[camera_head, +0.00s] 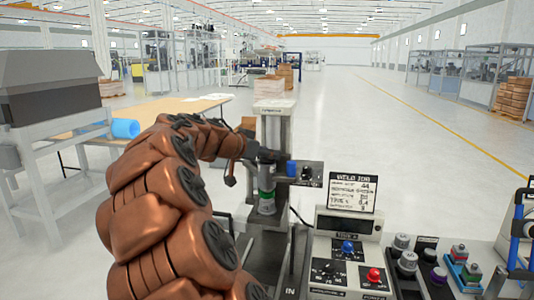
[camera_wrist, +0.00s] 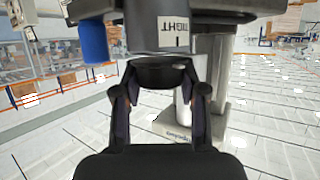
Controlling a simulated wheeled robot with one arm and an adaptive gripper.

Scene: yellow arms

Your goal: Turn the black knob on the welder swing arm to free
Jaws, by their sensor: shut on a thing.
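The black knob (camera_wrist: 160,72) is in the wrist view, under the dark swing arm (camera_wrist: 235,14). My gripper (camera_wrist: 160,78) has one finger on each side of the knob and is shut on it. A white label (camera_wrist: 171,32) above the knob appears to read TIGHT, upside down, with a short line mark. In the head view my gripper (camera_head: 262,155) is at the welder's grey column (camera_head: 274,108), and the knob is hidden there. I cannot tell how far the knob is turned.
A control box (camera_head: 320,245) with blue and red knobs, a WELD JOB sign (camera_head: 352,192) and other bench devices stand to the right. A grey cabinet (camera_head: 50,85) stands at left.

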